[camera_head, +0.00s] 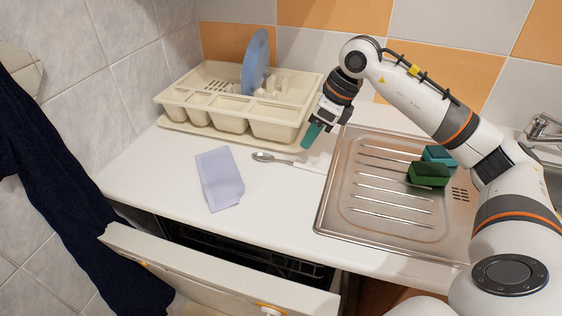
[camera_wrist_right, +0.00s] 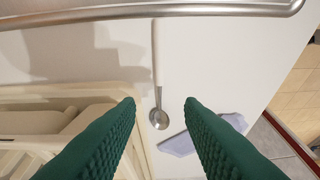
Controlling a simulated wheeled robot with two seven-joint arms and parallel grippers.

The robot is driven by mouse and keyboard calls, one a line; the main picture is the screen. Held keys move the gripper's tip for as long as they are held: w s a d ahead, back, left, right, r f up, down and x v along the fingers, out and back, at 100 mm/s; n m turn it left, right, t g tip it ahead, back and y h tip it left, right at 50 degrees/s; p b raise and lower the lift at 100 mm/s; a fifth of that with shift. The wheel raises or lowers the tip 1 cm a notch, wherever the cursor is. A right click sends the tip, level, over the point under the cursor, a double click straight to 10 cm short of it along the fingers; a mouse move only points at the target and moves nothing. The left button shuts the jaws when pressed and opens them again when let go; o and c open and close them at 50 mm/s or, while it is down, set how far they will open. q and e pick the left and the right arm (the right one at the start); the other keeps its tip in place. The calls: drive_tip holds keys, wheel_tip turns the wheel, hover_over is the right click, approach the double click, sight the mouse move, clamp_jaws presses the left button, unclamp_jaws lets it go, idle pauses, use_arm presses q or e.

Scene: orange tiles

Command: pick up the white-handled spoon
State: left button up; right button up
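The white-handled spoon (camera_head: 288,161) lies on the white countertop between the dish rack and the steel sink, its metal bowl to the left and its pale handle to the right. In the right wrist view the spoon (camera_wrist_right: 158,92) shows lengthwise, bowl between the fingertips and handle running up the picture. My right gripper (camera_head: 311,136) is above the counter, just behind the spoon in the head view. In the right wrist view its green fingers (camera_wrist_right: 160,103) are spread apart with nothing gripped. My left gripper is not in view.
A beige dish rack (camera_head: 180,97) with a blue plate (camera_head: 256,62) stands at the back left. A lilac cloth (camera_head: 219,178) lies left of the spoon. The steel sink (camera_head: 335,205) holds sponges (camera_head: 428,174). A drawer front (camera_head: 215,275) juts out below the counter.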

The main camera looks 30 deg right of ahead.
sight(290, 162)
drive_tip(key=shift+w+p+x, duration=0.2)
drive_tip(key=shift+p+x, duration=0.35)
drive_tip(key=shift+x, duration=3.7)
drive_tip(key=shift+a, duration=0.15)
clamp_jaws()
